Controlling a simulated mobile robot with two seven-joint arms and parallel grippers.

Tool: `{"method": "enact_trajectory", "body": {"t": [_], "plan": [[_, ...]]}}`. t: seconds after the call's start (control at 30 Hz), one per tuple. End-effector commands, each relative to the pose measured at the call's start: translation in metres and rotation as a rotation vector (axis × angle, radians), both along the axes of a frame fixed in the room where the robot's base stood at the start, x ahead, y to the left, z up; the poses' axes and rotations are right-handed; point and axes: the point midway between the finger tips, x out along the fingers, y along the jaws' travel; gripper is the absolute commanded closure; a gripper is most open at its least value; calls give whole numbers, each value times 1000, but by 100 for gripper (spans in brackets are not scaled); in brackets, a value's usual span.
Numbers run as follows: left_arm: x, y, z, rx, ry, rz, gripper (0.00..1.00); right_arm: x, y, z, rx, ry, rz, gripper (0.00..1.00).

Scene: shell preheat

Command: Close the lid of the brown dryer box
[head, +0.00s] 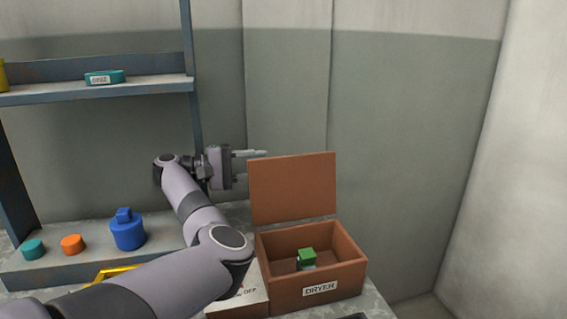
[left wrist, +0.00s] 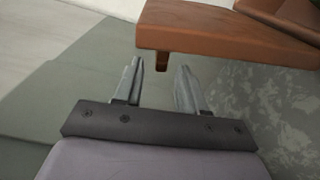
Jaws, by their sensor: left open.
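The brown dryer box (head: 344,281) stands on the counter with a "DRYER" label on its front. Its lid (head: 292,188) stands upright at the back edge, open. A green-topped object (head: 307,256) lies inside the box. My left gripper (head: 266,154) is open and empty, just left of the lid's upper left corner. In the left wrist view the open fingers (left wrist: 158,82) point toward the brown lid (left wrist: 215,32), with a small tab on its edge close ahead of them. I cannot tell if they touch. My right gripper is not in view.
A blue container (head: 127,232), an orange piece (head: 72,244) and a teal piece (head: 33,249) stand on the lower shelf. A wall rises behind the lid.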

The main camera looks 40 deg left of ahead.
Motion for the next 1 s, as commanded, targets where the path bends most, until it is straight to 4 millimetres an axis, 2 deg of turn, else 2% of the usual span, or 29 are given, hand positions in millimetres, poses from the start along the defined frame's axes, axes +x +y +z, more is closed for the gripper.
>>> {"method": "enact_trajectory", "body": {"t": [0.1,0.23,0.6,0.97,1.0], "plan": [[1,-4,-2,-62,5,-20,60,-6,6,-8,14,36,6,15],[9,-12,-2,-79,5,-26,60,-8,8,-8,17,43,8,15],[48,-46,-2,-74,6,-23,60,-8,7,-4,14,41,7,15],[54,-50,-3,-72,6,-21,60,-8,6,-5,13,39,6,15],[54,-50,-3,-72,6,-21,66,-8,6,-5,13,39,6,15]]}}
